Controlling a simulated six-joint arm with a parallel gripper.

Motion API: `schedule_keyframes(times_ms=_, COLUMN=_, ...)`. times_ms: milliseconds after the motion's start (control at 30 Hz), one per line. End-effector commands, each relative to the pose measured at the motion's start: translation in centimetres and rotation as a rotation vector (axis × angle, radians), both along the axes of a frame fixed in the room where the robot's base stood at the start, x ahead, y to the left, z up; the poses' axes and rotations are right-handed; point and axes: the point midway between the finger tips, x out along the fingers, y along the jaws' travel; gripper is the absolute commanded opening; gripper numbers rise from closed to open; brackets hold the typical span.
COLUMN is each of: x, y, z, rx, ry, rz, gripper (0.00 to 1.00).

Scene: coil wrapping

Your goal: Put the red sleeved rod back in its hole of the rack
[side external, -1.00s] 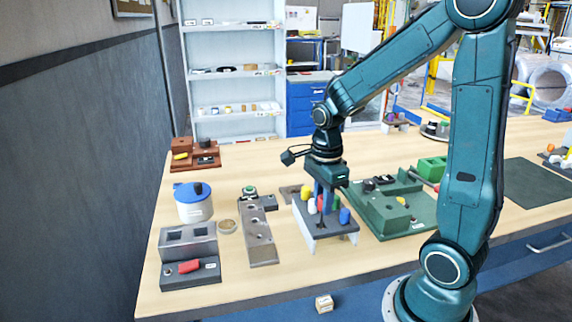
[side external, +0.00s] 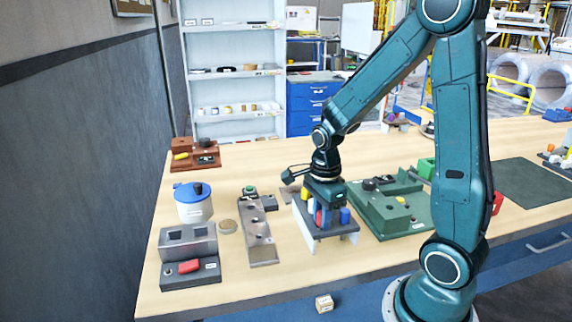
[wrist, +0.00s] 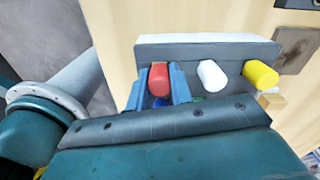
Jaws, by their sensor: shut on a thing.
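The red sleeved rod (wrist: 158,78) is between the blue fingers of my gripper (wrist: 159,88) in the wrist view, which are shut on its red sleeve. In the side view my gripper (side external: 323,213) is low over the grey rack (side external: 322,236), with a bit of the red sleeve showing at the fingers. The red sleeve lines up with the white-sleeved rod (wrist: 211,76) and the yellow-sleeved rod (wrist: 260,75) in the rack. A blue-sleeved rod (side external: 345,215) stands at the rack's right. The red rod's lower end is hidden, so I cannot tell whether it is in its hole.
A steel bar with holes (side external: 259,235) lies left of the rack. A green fixture (side external: 398,212) stands close on its right. A white pot with a blue lid (side external: 194,204) and a grey block (side external: 188,241) are farther left. Bare table lies in front of the rack.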

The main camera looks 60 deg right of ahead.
Motion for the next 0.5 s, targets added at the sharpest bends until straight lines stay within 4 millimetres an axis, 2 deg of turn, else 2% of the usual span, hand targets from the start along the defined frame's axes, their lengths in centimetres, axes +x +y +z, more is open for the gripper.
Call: schedule_keyframes(times_ms=500, x=-0.2, y=0.1, z=-1.3, rx=0.002, ry=0.007, rz=0.000, gripper=0.00)
